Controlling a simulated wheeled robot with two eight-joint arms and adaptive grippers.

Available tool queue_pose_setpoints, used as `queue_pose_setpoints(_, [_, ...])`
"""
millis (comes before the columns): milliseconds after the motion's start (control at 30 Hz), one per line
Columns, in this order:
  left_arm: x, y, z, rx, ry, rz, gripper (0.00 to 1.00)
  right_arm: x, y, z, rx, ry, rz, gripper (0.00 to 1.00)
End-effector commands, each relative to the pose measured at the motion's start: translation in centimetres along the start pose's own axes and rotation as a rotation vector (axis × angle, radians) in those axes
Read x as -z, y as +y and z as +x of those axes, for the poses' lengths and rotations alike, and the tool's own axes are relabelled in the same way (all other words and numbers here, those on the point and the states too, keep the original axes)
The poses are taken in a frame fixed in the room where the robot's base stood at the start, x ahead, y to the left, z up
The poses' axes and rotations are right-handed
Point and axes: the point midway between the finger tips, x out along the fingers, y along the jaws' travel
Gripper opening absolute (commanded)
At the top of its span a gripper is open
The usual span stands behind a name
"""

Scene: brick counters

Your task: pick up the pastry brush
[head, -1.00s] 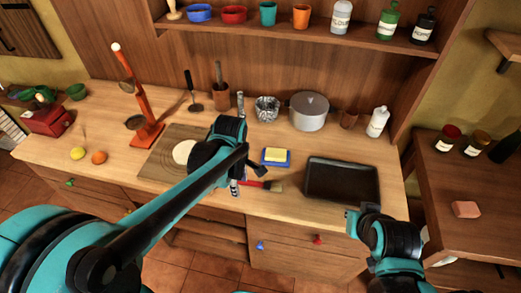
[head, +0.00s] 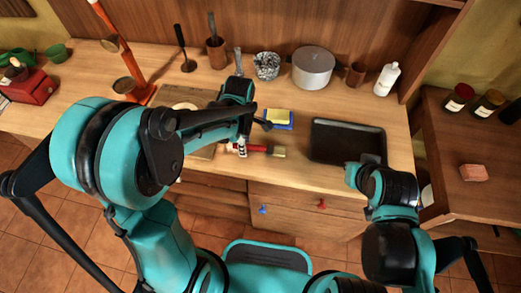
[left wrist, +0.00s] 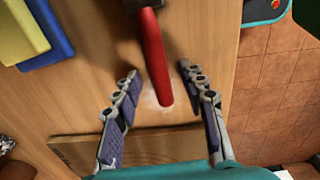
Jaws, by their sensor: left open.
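The pastry brush (head: 258,149) lies on the counter, its red handle to the left and its pale bristles to the right. My left gripper (head: 241,149) is low over the handle end in the head view. In the left wrist view the red handle (left wrist: 153,58) runs between the two spread fingers of my left gripper (left wrist: 158,78), with a gap on each side. The gripper is open and holds nothing. The brush head is cut off at the top there. My right gripper (head: 352,176) is by the counter's front edge; its fingers are not clear.
A butter block on a blue dish (head: 291,127) sits just behind the brush. A dark baking tray (head: 347,140) lies to its right. A cutting board (left wrist: 70,150) is close to my left gripper. A pot (head: 313,70) and a foil-like bowl (head: 266,67) stand behind.

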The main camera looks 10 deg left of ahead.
Motion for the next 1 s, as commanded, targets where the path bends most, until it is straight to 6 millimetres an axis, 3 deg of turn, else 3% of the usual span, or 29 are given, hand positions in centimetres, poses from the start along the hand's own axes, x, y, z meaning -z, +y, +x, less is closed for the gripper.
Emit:
queue_pose_setpoints(167, [0.0,0.0,-0.1,0.0,0.0,0.0,0.42,0.1,0.0,-0.1,0.0,0.0,0.0,0.0])
queue_pose_setpoints(300, [0.0,0.0,-0.1,0.0,0.0,0.0,0.05,0.1,0.0,-0.1,0.0,0.0,0.0,0.0])
queue_pose_setpoints(333, [0.0,0.0,-0.1,0.0,0.0,0.0,0.0,0.1,0.0,-0.1,0.0,0.0,0.0,0.0])
queue_pose_setpoints(767, [0.0,0.0,-0.2,0.0,0.0,0.0,0.0,0.1,0.0,-0.1,0.0,0.0,0.0,0.0])
queue_pose_setpoints(1000, [0.0,0.0,-2.4,0.0,0.0,0.0,0.0,0.7,0.0,-1.0,0.0,0.0,0.0,0.0])
